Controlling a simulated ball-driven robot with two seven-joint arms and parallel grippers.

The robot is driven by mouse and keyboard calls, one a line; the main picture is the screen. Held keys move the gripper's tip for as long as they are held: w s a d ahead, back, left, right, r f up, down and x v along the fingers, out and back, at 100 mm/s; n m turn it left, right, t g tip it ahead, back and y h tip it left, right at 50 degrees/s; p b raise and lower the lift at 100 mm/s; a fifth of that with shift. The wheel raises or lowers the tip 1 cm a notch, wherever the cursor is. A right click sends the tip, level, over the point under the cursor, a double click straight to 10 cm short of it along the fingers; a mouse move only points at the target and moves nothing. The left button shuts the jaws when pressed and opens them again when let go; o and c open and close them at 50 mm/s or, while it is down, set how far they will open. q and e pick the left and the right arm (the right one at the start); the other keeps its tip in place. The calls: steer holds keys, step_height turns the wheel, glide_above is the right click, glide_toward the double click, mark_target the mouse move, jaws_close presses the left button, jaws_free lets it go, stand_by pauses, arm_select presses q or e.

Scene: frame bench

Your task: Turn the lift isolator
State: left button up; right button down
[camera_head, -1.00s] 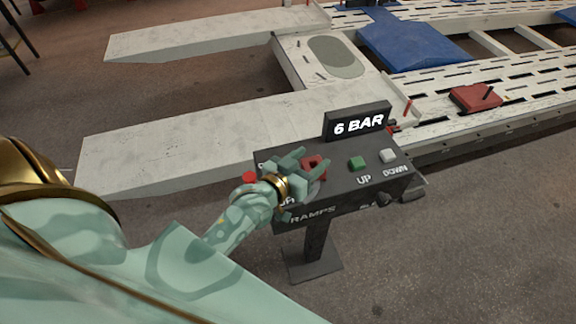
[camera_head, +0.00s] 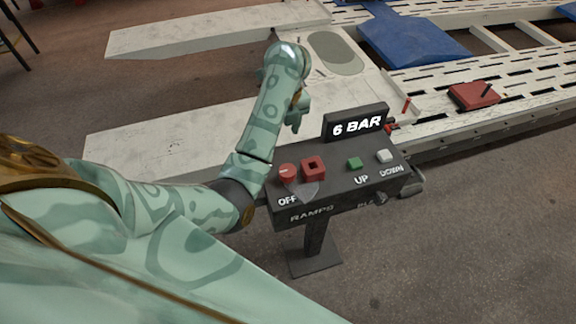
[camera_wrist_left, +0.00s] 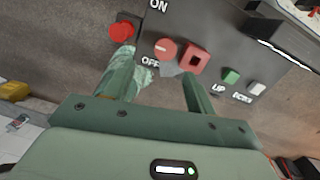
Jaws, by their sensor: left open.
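The control box shows a round red knob (camera_head: 288,170) with a pale mark, above the word OFF. In the left wrist view, the red knob (camera_wrist_left: 165,48) lies between the words ON and OFF. A square red part (camera_head: 313,165) with a dark centre sits beside it. My left gripper (camera_head: 296,122) is raised beyond the box's back left, apart from the knob. In the left wrist view my left gripper (camera_wrist_left: 160,82) has its fingers spread, with nothing between them. My right gripper is not in view.
The box (camera_head: 345,185) stands on a post and also bears a green UP button (camera_head: 354,164), a white DOWN button (camera_head: 384,156) and a "6 BAR" display (camera_head: 357,124). A red mushroom button (camera_wrist_left: 121,32) shows in the wrist view. White lift ramps (camera_head: 165,130) lie behind.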

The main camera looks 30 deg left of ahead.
mark_target(288, 170)
arm_select(q)
steer(key=shift+h, duration=0.5)
steer(key=f+b, duration=0.2)
steer(key=f, duration=0.3)
steer(key=d+f+b, duration=0.1)
steer(key=f+b, duration=0.2)
steer(key=f, duration=0.2)
steer(key=f+b, duration=0.3)
steer(key=f, duration=0.2)
steer(key=shift+w+d, duration=0.1)
steer(key=shift+d, duration=0.15)
steer(key=shift+f, duration=0.5)
